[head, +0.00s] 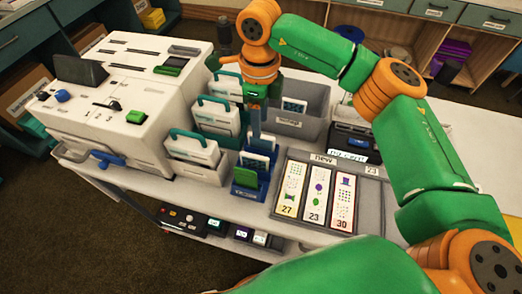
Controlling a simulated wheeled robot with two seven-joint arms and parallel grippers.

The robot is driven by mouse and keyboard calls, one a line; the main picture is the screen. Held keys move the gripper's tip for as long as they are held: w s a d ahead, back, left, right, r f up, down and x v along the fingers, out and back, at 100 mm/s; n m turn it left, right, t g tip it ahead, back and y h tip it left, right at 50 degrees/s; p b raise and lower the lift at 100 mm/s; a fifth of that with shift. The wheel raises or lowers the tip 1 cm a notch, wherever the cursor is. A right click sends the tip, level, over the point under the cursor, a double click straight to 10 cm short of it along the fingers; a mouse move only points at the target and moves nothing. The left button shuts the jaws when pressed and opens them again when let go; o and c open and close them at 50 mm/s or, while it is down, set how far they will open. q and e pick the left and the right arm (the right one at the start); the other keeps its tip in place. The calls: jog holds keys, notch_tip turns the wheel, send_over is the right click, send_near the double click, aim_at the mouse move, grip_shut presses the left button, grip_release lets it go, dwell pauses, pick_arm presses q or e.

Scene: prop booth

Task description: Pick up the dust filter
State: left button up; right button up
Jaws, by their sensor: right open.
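No object in view has a readable dust filter label. White cassettes with teal handles (191,152) stand in a row beside the white machine, and I cannot tell whether one of them is the dust filter. My right gripper (256,132) points down just right of this row, above a blue holder (247,187) with white and green cards. It is open, its fingers seen nearly edge-on, and I see nothing held between them. Whether it touches the cards is unclear. My left gripper is not in view.
The white machine (128,85) fills the table's left side. A grey bin (305,122) stands behind the gripper. A grey tray (279,213) with three numbered cards lies to the right, near a black display unit (350,141). My green arm crosses the right side.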

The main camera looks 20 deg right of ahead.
aim_at(262, 145)
jog(key=f+p, duration=0.1)
jog(key=f, duration=0.1)
jog(key=f+p, duration=0.1)
jog(key=f, duration=0.1)
jog(key=f+p, duration=0.1)
jog(key=f, duration=0.1)
jog(key=shift+w+d+f+p, duration=0.25)
jog(key=shift+w+d+p, duration=0.05)
jog(key=shift+d, duration=0.05)
jog(key=shift+w+f, duration=0.1)
jog(key=shift+f, duration=0.25)
grip_shut()
